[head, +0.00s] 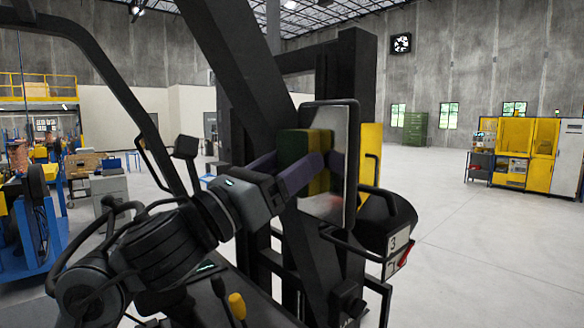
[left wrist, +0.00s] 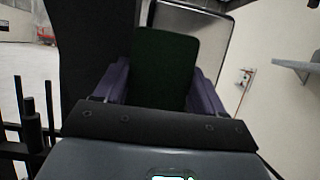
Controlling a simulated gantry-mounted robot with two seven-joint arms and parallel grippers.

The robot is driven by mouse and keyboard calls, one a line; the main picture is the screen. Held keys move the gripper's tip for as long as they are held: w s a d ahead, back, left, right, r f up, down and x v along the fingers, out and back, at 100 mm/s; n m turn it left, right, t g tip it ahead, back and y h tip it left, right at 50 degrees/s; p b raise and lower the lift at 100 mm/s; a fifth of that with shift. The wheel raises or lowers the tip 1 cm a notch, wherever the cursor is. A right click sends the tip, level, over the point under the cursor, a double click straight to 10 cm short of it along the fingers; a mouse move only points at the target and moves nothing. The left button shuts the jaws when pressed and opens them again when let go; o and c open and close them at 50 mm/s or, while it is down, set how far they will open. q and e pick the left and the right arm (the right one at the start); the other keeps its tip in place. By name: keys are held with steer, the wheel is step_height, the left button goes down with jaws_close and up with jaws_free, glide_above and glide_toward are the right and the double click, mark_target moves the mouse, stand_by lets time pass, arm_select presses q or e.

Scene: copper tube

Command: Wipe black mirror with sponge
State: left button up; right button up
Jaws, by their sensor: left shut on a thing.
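The black-framed mirror (head: 342,130) stands upright on a dark post right of centre in the head view. Its glass also shows behind the sponge in the left wrist view (left wrist: 215,38). My left gripper (head: 302,172) has purple fingers and is shut on the sponge. The sponge (head: 292,147) is green on the gripper side and yellow on the mirror side. It is held upright in front of the glass, very close to it; I cannot tell if they touch. In the left wrist view the sponge's dark green face (left wrist: 165,70) fills the space between both fingers. My right gripper is not in view.
The mirror is mounted on a dark vehicle frame with thick posts (head: 248,75) and a curved bar close to my arm. A yellow panel (head: 370,155) and a black drum-shaped part (head: 388,222) sit right of the mirror. Open floor lies further right.

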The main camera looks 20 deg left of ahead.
mark_target(303, 153)
arm_select(q)
steer(key=shift+a+r+n+y+p, duration=0.3)
steer(key=shift+a+r+y+p, duration=0.1)
steer(key=shift+a+r+p, duration=0.35)
steer(key=shift+s+d+r, duration=0.15)
steer(key=shift+d+r, duration=0.05)
steer(key=shift+d, duration=0.05)
steer(key=shift+s+d+r, duration=0.1)
steer(key=shift+d, duration=0.1)
steer(key=shift+s+d+r+b, duration=0.1)
steer(key=shift+d+b, duration=0.1)
steer(key=shift+d, duration=0.15)
steer(key=shift+s+d+r+b, duration=0.1)
steer(key=shift+d+b, duration=0.05)
steer(key=shift+d, duration=0.2)
steer(key=shift+o, duration=0.2)
steer(key=shift+s+d+f, duration=0.3)
steer(key=shift+s+d, duration=0.15)
steer(key=shift+d, duration=0.3)
steer(key=shift+s+d+b, duration=0.25)
steer(key=shift+s+d, duration=0.2)
steer(key=shift+d, duration=0.4)
steer(key=shift+s+d+b, duration=0.2)
steer(key=shift+s+d, duration=0.25)
steer(key=shift+d, duration=0.4)
steer(key=shift+f, duration=0.1)
